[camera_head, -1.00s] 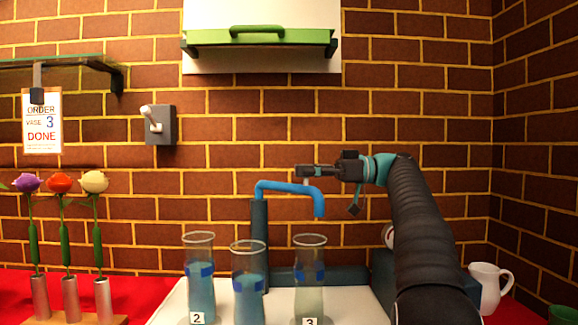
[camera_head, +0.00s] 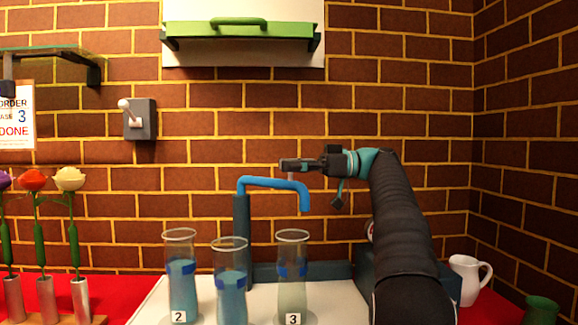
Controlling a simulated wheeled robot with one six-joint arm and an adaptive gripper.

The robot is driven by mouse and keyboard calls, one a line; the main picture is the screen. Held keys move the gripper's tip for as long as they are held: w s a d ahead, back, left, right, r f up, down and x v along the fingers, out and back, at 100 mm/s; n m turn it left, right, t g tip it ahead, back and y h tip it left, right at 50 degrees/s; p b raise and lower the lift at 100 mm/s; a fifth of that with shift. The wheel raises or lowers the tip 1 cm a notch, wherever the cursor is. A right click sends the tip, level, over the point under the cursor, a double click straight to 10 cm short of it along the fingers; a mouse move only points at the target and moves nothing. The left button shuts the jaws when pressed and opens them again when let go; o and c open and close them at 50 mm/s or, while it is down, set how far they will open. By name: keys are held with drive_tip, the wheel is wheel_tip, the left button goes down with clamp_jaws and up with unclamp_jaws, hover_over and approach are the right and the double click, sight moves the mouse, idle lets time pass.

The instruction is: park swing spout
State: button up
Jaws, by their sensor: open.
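The blue swing spout (camera_head: 272,183) sits on a dark upright post (camera_head: 241,228) and reaches to the right. Its downturned tip is above the glass vase labelled 3 (camera_head: 292,272). My gripper (camera_head: 284,165) is open and empty, pointing left, just above the spout's right part. A thin pale upright piece shows between the gripper and the spout; I cannot tell whether they touch. The vase labelled 2 (camera_head: 182,277) and a middle vase (camera_head: 230,284) hold blue liquid. Vase 3 looks paler.
Roses in metal holders (camera_head: 45,296) stand at the left. A wall lever (camera_head: 138,118), a green-handled hood (camera_head: 240,38) and an order card (camera_head: 17,117) are on the wall. A white pitcher (camera_head: 467,278) and a green cup (camera_head: 540,310) are at the right.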

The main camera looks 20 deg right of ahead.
drive_tip(key=v, duration=0.7)
drive_tip(key=shift+d, duration=0.2)
